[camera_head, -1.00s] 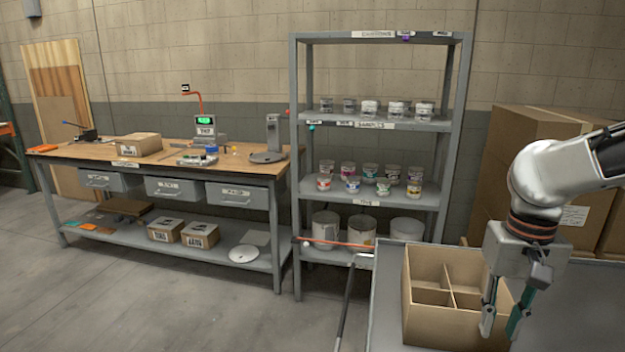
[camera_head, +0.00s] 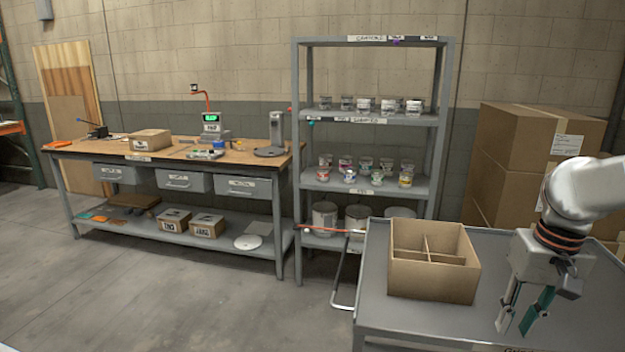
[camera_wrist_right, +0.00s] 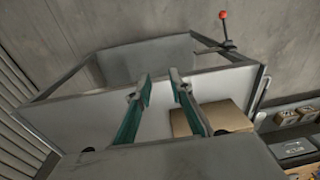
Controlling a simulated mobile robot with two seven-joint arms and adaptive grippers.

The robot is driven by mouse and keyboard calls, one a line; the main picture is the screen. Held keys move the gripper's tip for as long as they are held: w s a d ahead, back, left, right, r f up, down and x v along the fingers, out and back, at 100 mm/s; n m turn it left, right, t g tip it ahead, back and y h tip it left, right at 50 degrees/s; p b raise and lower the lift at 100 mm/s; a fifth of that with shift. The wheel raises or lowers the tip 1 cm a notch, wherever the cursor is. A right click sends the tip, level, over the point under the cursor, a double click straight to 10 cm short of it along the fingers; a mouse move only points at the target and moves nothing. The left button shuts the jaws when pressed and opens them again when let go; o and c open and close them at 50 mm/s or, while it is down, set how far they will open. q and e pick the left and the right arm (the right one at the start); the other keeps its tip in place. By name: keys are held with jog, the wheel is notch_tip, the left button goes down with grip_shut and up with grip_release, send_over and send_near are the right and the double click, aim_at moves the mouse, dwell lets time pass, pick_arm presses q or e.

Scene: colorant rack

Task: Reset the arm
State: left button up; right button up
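My right gripper (camera_head: 512,330) hangs from the right over the grey cart (camera_head: 376,296), fingers pointing down. It is empty, and its two green-lined fingers are apart. In the right wrist view (camera_wrist_right: 160,84) the fingers also show a clear gap with nothing between them. An open cardboard box (camera_head: 433,276) with dividers stands on the cart, to the left of the gripper and apart from it in the head view. The compartments that I can see into look empty. The cardboard box also shows behind the fingers in the wrist view (camera_wrist_right: 222,117). My left gripper is out of view.
A grey shelf rack (camera_head: 297,180) with cups and cans stands behind the cart. A wooden workbench (camera_head: 110,147) with drawers is at the left. Large cartons (camera_head: 525,140) are stacked at the right. The floor (camera_head: 190,290) at the front left is clear.

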jog(key=d+f+n+t+y, duration=0.1)
jog(key=d+f+t, duration=0.2)
jog(key=d+f, duration=1)
jog(key=s+d+f+n+t, duration=0.1)
jog(key=s+f, duration=0.3)
jog(key=f, duration=0.4)
jog(key=s+d+f+n+t, duration=0.1)
jog(key=s+f, duration=0.3)
jog(key=f, duration=0.4)
jog(key=s+a+f+n+t+y, duration=0.1)
jog(key=s+a+f, duration=0.2)
jog(key=a+f, duration=0.25)
jog(key=s+a+f+n+t, duration=0.1)
jog(key=s+a+f, duration=0.25)
jog(key=a, duration=0.35)
jog(key=a+n+t, duration=0.1)
jog(key=a+t, duration=0.1)
jog(key=a, duration=1.6)
jog(key=shift+s+f+n+t+p, duration=0.15)
jog(key=shift+s+n+t+p, duration=0.15)
jog(key=shift+s+n+p, duration=0.1)
